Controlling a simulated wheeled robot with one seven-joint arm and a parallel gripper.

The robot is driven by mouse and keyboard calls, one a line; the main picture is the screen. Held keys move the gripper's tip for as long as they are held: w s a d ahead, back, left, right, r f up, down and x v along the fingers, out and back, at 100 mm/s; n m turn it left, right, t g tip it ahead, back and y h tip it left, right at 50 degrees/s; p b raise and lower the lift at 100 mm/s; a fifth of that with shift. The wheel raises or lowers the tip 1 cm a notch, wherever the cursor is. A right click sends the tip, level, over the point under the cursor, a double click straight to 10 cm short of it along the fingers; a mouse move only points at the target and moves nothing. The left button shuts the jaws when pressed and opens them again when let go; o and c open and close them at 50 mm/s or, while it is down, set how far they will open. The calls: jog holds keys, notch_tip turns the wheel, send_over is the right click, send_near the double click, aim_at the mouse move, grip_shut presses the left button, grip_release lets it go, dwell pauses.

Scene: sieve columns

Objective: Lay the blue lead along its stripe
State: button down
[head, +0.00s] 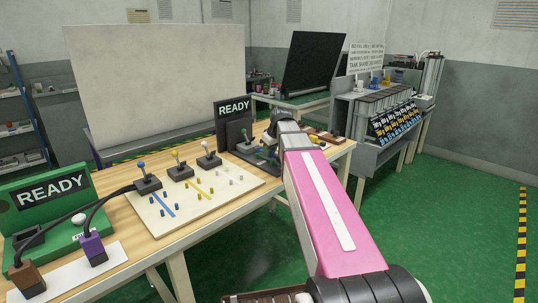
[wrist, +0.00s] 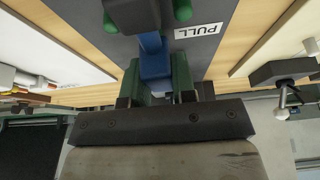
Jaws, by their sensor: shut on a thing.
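My gripper (wrist: 157,92) is shut on a blue piece (wrist: 155,62) beside a "PULL" label (wrist: 198,24) in the wrist view. Green parts flank the piece, and I cannot tell whether it is the blue lead. In the head view, my arm largely hides the gripper, which is by the dark stand at the far end of the table. The pale board (head: 228,191) carries a blue stripe (head: 163,204) with small blue pegs around it.
Yellow-knobbed (head: 176,155) and white-knobbed (head: 206,146) blocks stand along the board's back. A dark stand with a "READY" sign (head: 234,109) is beside my arm. Brown (head: 27,279) and purple (head: 93,250) plugs stand at the near left, by a green "READY" panel (head: 50,195).

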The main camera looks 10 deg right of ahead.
jog(key=shift+f, duration=0.75)
jog(key=shift+f, duration=0.2)
jog(key=c, duration=0.9)
grip_release()
jog(key=shift+c, duration=0.2)
jog(key=shift+r, duration=0.1)
jog(key=v, duration=1.2)
jog(key=shift+r, duration=0.15)
